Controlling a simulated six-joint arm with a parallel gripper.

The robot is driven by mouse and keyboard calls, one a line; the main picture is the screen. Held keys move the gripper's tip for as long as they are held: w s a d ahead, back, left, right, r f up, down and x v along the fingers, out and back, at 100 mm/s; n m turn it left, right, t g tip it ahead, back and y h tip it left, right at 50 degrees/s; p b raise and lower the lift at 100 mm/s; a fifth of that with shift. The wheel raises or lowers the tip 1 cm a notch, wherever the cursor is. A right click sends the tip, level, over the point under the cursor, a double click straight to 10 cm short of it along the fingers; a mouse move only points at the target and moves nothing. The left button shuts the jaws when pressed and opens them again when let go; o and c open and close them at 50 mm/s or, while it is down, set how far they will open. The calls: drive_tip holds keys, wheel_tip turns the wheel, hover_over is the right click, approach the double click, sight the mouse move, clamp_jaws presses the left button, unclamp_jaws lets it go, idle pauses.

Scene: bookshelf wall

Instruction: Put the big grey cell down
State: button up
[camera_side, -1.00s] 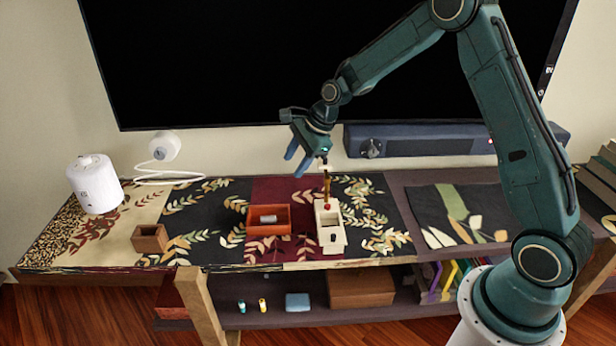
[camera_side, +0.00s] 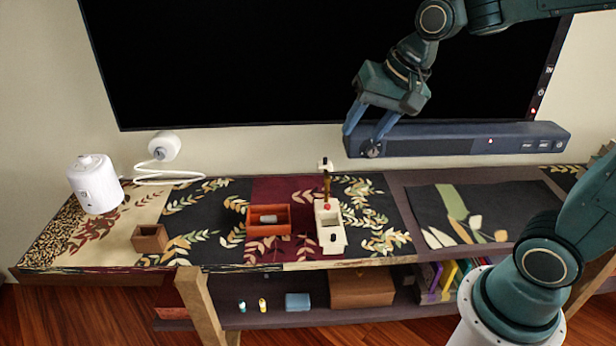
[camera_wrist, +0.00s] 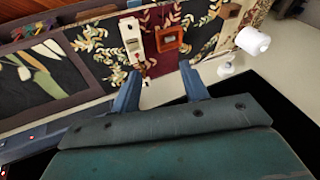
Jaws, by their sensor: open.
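The big grey cell (camera_side: 268,219) is a short grey cylinder lying on its side in the orange-red tray (camera_side: 284,230). The tray shows small in the wrist view (camera_wrist: 183,46). My gripper (camera_side: 362,137) is open and empty, high in front of the soundbar, up and to the right of the cell and well apart from it. Its two spread fingers also show in the wrist view (camera_wrist: 158,88).
A cream box (camera_side: 331,243) with a brown post stands right of the tray. A small brown box (camera_side: 149,238) and a white canister (camera_side: 95,185) are at the left. A dark mat (camera_side: 458,214) lies at the right. The soundbar (camera_side: 460,140) is behind.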

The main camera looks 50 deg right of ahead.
drive_tip(key=s+n, duration=0.7)
drive_tip(key=s, duration=0.7)
drive_tip(key=shift+s+n+h, duration=0.4)
drive_tip(key=shift+r, duration=0.1)
